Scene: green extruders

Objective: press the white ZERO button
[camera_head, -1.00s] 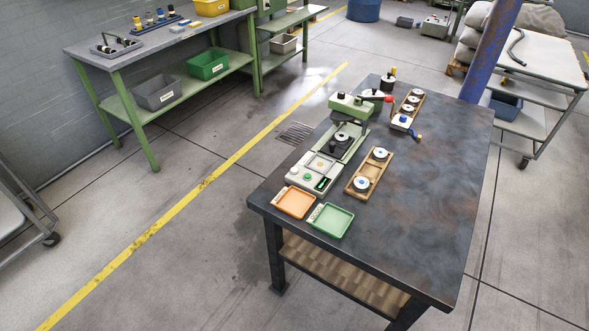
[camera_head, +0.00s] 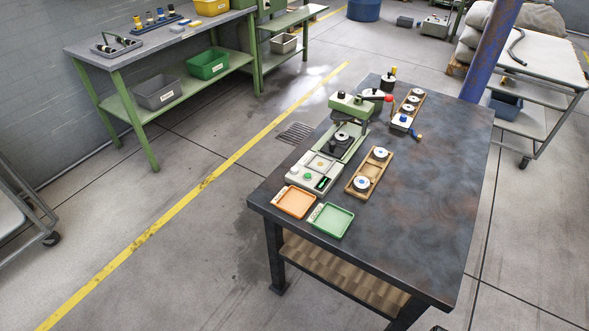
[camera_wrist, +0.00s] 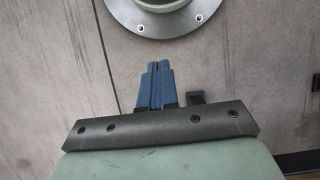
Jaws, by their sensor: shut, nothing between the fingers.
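The white ZERO button is too small to make out for certain on the pale box in the head view. My gripper (camera_wrist: 156,66) shows in the wrist view with its blue fingers together and nothing between them. The wrist view shows no control box or button. My gripper cannot be made out in the head view, so its distance from the box cannot be told.
An orange tray (camera_head: 294,202) and a green tray (camera_head: 332,220) lie in front of the box. A wooden holder (camera_head: 365,171) with round parts is to its right. A blue-and-white device (camera_head: 402,122) stands farther back. The table's right side (camera_head: 430,200) is clear.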

